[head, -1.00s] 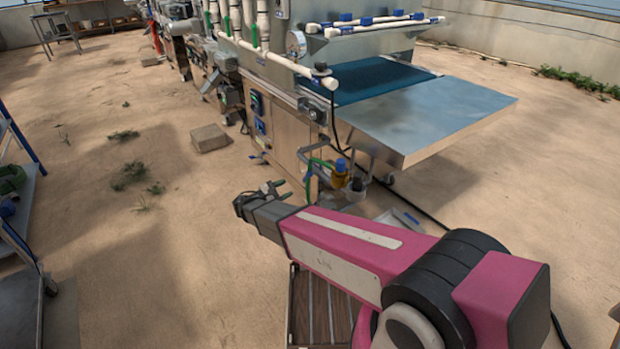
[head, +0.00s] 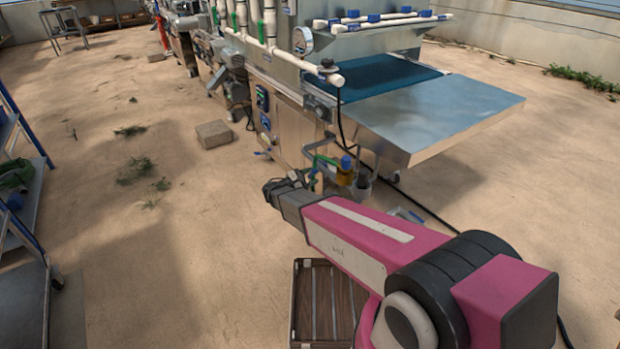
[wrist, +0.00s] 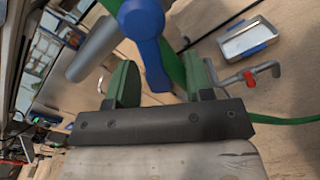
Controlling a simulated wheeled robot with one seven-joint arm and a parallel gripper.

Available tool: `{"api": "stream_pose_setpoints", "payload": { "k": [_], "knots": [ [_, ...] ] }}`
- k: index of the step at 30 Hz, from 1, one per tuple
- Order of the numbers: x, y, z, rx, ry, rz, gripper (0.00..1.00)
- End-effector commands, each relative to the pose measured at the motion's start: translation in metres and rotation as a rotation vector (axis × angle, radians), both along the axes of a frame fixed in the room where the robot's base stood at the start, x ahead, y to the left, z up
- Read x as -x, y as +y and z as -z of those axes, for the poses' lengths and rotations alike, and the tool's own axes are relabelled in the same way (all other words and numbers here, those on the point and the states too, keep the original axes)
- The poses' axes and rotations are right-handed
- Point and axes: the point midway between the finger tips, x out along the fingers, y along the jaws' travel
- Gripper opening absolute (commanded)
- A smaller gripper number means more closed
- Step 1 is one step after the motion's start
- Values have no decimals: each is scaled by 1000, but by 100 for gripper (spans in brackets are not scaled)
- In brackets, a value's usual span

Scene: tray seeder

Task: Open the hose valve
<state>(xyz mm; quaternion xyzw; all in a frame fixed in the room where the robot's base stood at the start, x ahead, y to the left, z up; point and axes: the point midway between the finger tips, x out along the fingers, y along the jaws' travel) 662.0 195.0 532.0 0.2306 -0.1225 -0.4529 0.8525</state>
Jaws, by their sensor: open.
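The hose valve's blue handle (wrist: 148,45) is large in the wrist view, with a round cap and a lever pointing toward my gripper. In the head view a small blue knob (head: 346,163) sits above a yellow body (head: 344,178) at the machine's near end. My gripper (wrist: 159,68) is open, and the blue lever shows between its two green fingers. I cannot tell whether they touch it. A green hose (wrist: 172,62) passes behind the lever. In the head view my gripper (head: 300,179) is left of the yellow body, and its fingertips are hard to make out.
The steel seeder machine (head: 290,125) with its flat outfeed table (head: 440,115) stands behind. A slatted crate (head: 323,300) lies on the floor below my arm. Floor at left is mostly open.

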Motion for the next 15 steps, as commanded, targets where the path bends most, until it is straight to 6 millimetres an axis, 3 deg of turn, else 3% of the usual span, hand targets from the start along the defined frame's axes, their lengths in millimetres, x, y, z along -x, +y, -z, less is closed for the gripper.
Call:
{"api": "stream_pose_setpoints", "payload": {
  "k": [1, 2, 6, 15],
  "knots": [
    [0, 0, 0, 0, 0, 0, 48],
    [0, 0, 0, 0, 0, 0, 41],
    [0, 0, 0, 0, 0, 0, 0],
    [-1, 1, -1, -11, -17, 0, 0]
  ]
}}
